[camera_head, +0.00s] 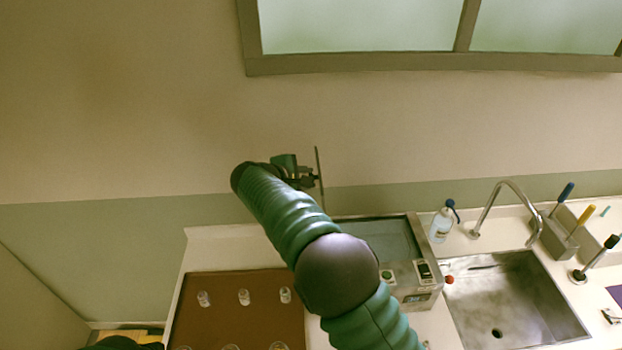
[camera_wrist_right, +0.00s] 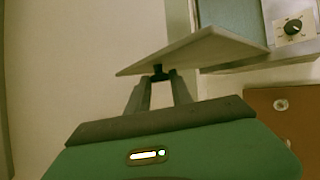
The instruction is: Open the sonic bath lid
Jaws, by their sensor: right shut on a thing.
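My right gripper (camera_head: 306,177) is shut on the small dark knob (camera_wrist_right: 158,71) of the sonic bath lid. The lid is a thin grey plate (camera_wrist_right: 195,50) in the right wrist view. In the head view the lid (camera_head: 318,165) shows nearly edge-on, close to upright, in front of the wall. The sonic bath (camera_head: 418,296) is a grey metal box with a dial panel on the counter. Its top looks uncovered, with a bluish-grey inside, and the lid is held apart from it, up and to the left. My right arm hides part of the bath. My left gripper is out of view.
A brown mat (camera_head: 215,320) with several small bottles lies left of the bath. A spray bottle (camera_head: 442,222), a sink (camera_head: 510,300) with a tall tap (camera_head: 513,190), and a grey tool holder (camera_head: 560,235) stand to the right. The wall is close behind the lid.

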